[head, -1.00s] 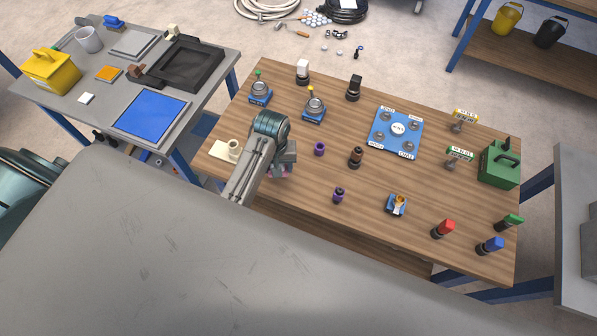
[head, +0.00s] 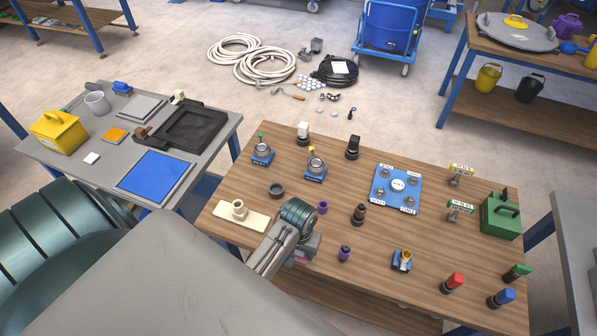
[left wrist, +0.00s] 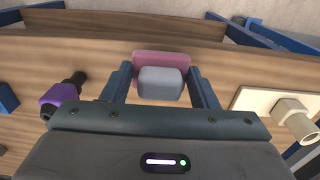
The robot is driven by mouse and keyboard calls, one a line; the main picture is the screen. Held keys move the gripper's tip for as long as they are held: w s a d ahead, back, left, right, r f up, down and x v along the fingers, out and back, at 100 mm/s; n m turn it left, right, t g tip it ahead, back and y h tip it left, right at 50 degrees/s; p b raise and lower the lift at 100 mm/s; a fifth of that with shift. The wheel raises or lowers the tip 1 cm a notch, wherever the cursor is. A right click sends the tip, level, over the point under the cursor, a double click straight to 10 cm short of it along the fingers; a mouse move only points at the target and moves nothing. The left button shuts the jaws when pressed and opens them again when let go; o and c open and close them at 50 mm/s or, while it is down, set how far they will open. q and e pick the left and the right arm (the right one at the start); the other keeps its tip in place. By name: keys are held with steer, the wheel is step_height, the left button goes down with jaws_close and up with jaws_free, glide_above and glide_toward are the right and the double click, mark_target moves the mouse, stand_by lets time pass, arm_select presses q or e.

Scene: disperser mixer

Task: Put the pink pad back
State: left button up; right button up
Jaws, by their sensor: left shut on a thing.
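The pink pad (left wrist: 165,62) shows in the left wrist view as a flat pink plate with a rounded grey block (left wrist: 162,84) on it. My left gripper (left wrist: 161,70) has its two fingers on either side of this block and is shut on the pad. In the head view a bit of the pink pad (head: 301,260) shows below my left gripper (head: 303,248), near the front edge of the wooden table (head: 390,270). The wrist hides most of it there. Whether the pad touches the table cannot be told. My right gripper is not in view.
A cream plate with a hexagonal fitting (head: 232,215) lies left of the gripper. Purple-collared posts (head: 344,253) stand to its right. A dark ring (head: 276,190) lies behind it. A grey side table (head: 70,162) holds a blue pad (head: 154,176) and an orange pad (head: 115,136).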

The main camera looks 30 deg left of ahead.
arm_select(q)
steer(key=w+a, duration=0.2)
steer(key=w, duration=0.1)
steer(key=w+a, duration=0.1)
steer(key=shift+w+a+f, duration=0.25)
steer(key=shift+w+a, duration=0.15)
step_height(320, 180, down, 3)
steer(key=shift+f, duration=0.15)
steer(key=shift+w+f, duration=0.1)
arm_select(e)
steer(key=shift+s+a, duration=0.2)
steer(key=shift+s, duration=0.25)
arm_select(q)
steer(key=shift+f, duration=0.1)
steer(key=o, duration=1)
